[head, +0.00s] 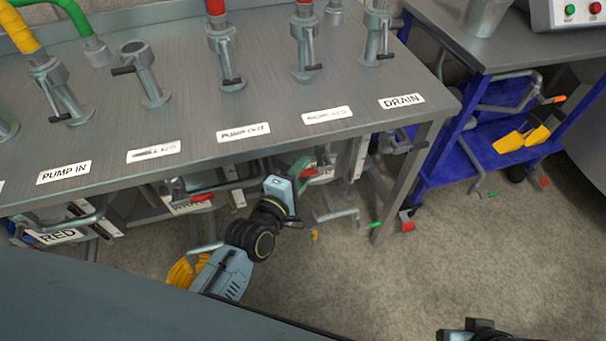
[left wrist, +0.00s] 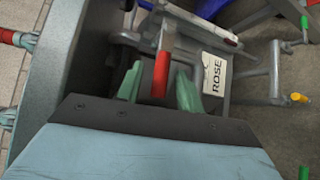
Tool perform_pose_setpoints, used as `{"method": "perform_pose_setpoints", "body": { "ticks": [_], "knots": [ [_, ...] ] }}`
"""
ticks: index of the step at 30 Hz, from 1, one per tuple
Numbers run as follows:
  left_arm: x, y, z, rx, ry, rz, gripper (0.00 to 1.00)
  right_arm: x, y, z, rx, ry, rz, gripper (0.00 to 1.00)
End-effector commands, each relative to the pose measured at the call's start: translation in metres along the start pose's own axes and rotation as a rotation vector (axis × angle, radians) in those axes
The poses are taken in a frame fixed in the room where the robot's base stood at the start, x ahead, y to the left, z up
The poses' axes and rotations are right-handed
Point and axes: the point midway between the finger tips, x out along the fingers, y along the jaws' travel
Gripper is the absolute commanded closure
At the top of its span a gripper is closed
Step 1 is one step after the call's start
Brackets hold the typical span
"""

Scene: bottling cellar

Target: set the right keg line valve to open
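A valve with a red lever handle (head: 309,173) is under the right part of the steel bench. In the left wrist view the red handle (left wrist: 161,75) points toward the camera, beside a white ROSE sign (left wrist: 214,76). My left gripper (head: 300,178) is under the bench's front edge at this handle. Its green fingers (left wrist: 160,86) are apart, with the handle between them in the picture and a gap on each side. How deep the handle sits between them is unclear. The valve body is partly hidden by my gripper.
The steel bench top (head: 200,120) overhangs the valves; its right leg (head: 410,185) stands close by. Other red handles (head: 203,197) and pipes are left of my gripper. A blue cart (head: 440,165) stands at right. The front floor (head: 400,270) is clear.

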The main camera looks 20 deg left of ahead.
Motion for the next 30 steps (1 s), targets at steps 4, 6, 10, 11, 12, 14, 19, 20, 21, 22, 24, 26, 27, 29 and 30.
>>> {"method": "perform_pose_setpoints", "body": {
  "ticks": [4,6,10,11,12,14,19,20,21,22,24,26,27,29,30],
  "knots": [
    [0.0051,-0.0001,0.0001,-0.001,0.000,0.000,0.63,-0.0044,-0.0011,0.0001,0.001,0.002,-0.002,0.63],
    [0.0055,0.0000,0.0001,-0.001,0.000,0.000,0.63,-0.0052,-0.0012,-0.0001,0.001,0.002,-0.002,0.63],
    [0.0054,0.0002,0.0002,0.000,0.000,0.000,0.63,-0.0053,-0.0011,-0.0002,0.001,0.002,-0.002,0.63],
    [0.0054,0.0002,0.0002,0.000,0.000,0.000,0.63,-0.0053,-0.0011,-0.0002,0.001,0.002,-0.002,0.63],
    [0.0053,0.0002,0.0002,0.000,0.000,0.000,0.67,-0.0052,-0.0011,-0.0002,0.001,0.002,-0.002,0.63],
    [0.0053,0.0002,0.0002,0.000,0.000,0.000,0.75,-0.0052,-0.0011,-0.0002,0.001,0.002,-0.002,0.63],
    [0.0052,0.0002,0.0002,0.000,0.000,0.000,0.97,-0.0051,-0.0011,-0.0002,0.001,0.002,-0.002,0.63],
    [0.0052,0.0002,0.0002,0.000,0.000,0.000,1.00,-0.0051,-0.0011,-0.0002,0.001,0.002,-0.002,0.63],
    [0.0051,0.0002,0.0002,0.000,0.000,0.000,1.00,-0.0050,-0.0012,-0.0002,0.001,0.002,-0.002,0.63],
    [0.0051,0.0002,0.0002,0.000,0.000,0.000,1.00,-0.0050,-0.0012,-0.0001,0.001,0.002,-0.002,0.63],
    [0.0051,0.0001,0.0002,0.000,0.000,0.000,1.00,-0.0050,-0.0012,-0.0001,0.001,0.002,-0.002,0.63],
    [0.0051,0.0001,0.0002,0.001,0.000,0.000,1.00,-0.0050,-0.0012,-0.0001,0.001,0.002,-0.002,0.63],
    [0.0051,0.0001,0.0002,0.001,0.000,0.000,1.00,-0.0049,-0.0012,-0.0001,0.001,0.002,-0.002,0.63],
    [0.0051,-0.0001,0.0001,0.000,0.000,0.001,1.00,-0.0045,-0.0012,0.0001,0.001,0.002,-0.002,0.63],
    [0.0051,-0.0004,0.0000,-0.001,-0.001,0.002,1.00,-0.0042,-0.0012,0.0002,0.001,0.001,-0.002,0.63]
  ]
}}
